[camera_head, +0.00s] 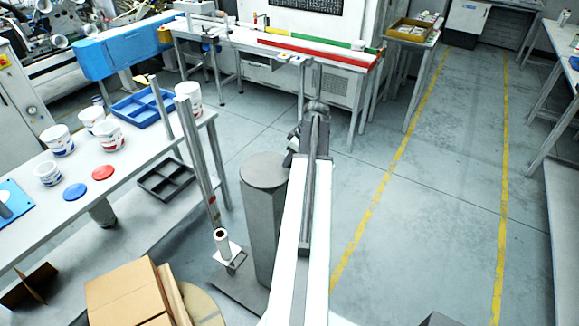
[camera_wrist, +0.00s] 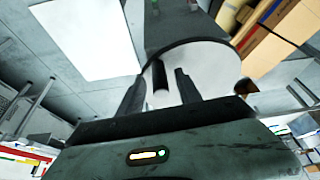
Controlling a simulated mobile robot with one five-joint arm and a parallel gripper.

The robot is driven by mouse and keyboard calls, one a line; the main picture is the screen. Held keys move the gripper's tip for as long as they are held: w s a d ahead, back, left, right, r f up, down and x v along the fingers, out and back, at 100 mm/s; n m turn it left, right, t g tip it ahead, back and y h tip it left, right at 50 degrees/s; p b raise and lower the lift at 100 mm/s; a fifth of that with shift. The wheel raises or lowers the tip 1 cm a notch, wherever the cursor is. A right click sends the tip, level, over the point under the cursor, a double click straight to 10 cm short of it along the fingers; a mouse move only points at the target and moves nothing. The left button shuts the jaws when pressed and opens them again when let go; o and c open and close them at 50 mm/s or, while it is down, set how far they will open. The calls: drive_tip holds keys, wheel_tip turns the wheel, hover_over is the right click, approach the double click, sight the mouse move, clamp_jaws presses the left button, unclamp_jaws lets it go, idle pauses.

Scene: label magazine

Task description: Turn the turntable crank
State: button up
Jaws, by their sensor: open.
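A grey pillar (camera_head: 266,215) with a round flat top stands beside my arm in the head view. In the wrist view its pale round top (camera_wrist: 205,62) lies just beyond my fingers. My gripper (camera_head: 294,144) is at the pillar's upper right edge, partly hidden by my arm. In the wrist view my gripper (camera_wrist: 158,86) is open, its two dark fingers apart. A short dark peg (camera_wrist: 160,77), perhaps the crank handle, shows between them; I cannot tell whether they touch it. A round tan disc (camera_head: 203,304), perhaps the turntable, lies partly under cardboard boxes (camera_head: 125,290).
A thin metal post (camera_head: 195,155) and a small stand with a white roll (camera_head: 222,241) are close left of the pillar. A workbench (camera_head: 150,160) with white tubs (camera_head: 108,135) stands farther left.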

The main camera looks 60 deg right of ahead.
drive_tip(key=shift+w+f, duration=0.1)
drive_tip(key=shift+f, duration=0.1)
clamp_jaws()
idle(1.3)
